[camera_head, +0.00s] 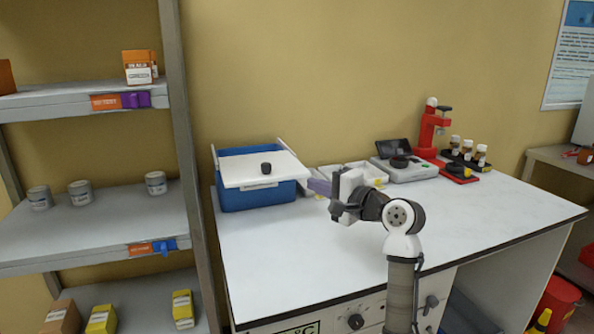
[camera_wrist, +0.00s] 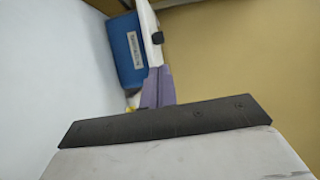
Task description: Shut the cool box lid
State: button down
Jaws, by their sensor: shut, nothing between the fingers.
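The cool box (camera_head: 245,197) is a blue tub with a label, standing at the back left of the white bench. Its white lid (camera_head: 240,172) with a black knob (camera_head: 266,168) lies across the top, looking tilted and not flush; white rim parts show beside and behind it. The wrist view shows the blue box wall (camera_wrist: 124,52), the lid edge (camera_wrist: 147,25) and the knob (camera_wrist: 157,38). My gripper (camera_head: 318,187) is shut and empty, just right of the box. Its purple fingers (camera_wrist: 157,88) point toward the box and lid; whether they touch cannot be told.
White trays (camera_head: 358,175) stand right of the box, close behind my gripper. A scale (camera_head: 405,171), a red stand (camera_head: 430,132) and a rack of small bottles (camera_head: 467,152) are farther right. A shelf unit (camera_head: 180,150) is on the left. The bench front (camera_head: 290,255) is clear.

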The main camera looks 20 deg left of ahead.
aim_at(269, 169)
jog(key=p+x, duration=0.3)
jog(key=x, duration=1.1)
